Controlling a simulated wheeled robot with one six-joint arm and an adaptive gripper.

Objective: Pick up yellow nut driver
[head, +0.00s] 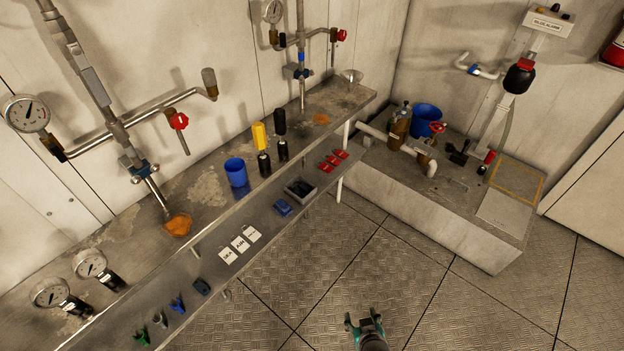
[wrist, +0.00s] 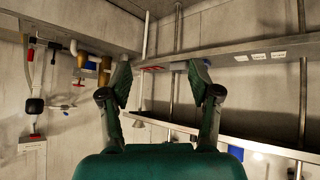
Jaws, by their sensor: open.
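A yellow upright cylinder (head: 259,135), the only yellow tool-like thing I can make out, stands on the upper metal shelf (head: 205,190) in the head view. I cannot tell its details at this size. A tall black cylinder (head: 279,121) stands just right of it, and two small black-capped ones stand in front. My gripper (head: 364,317) is low at the bottom of the head view, over the floor, well apart from the shelf. In the wrist view my gripper (wrist: 160,78) is open and empty. I cannot make out the yellow cylinder there.
A blue cup (head: 236,172) stands left of the yellow cylinder. The lower shelf holds white labels (head: 240,244), a grey tray (head: 300,188), red pieces (head: 333,160) and connectors. A raised block (head: 440,215) is at right. The floor (head: 340,265) between is clear.

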